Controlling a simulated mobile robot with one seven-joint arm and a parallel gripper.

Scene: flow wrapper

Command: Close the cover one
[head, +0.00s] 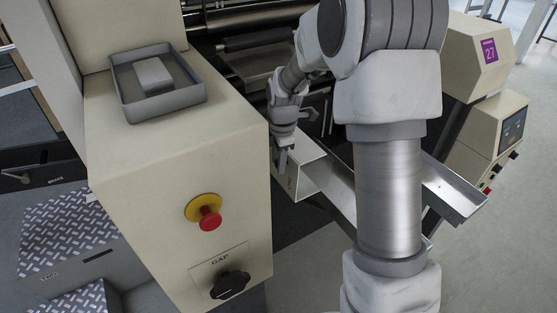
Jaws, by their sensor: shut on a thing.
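My gripper (283,160) reaches down beside the right side of the cream machine housing, partly hidden by my own arm. It is shut at the near edge of a pale metal panel (312,172); the exact contact is too small to make out. No label reading "one" shows, so I cannot tell whether this panel is cover one. A diamond-plate cover (62,232) lies at the lower left, with the word "TWO" near it. Part of another diamond-plate piece (78,304) shows below.
The cream housing (180,160) carries a grey tray (192,97) with a pale block, a red stop button (209,217) and a black "GAP" knob (230,285). A metal chute (455,192) extends right. A control box (495,135) stands at right. Floor is clear at lower right.

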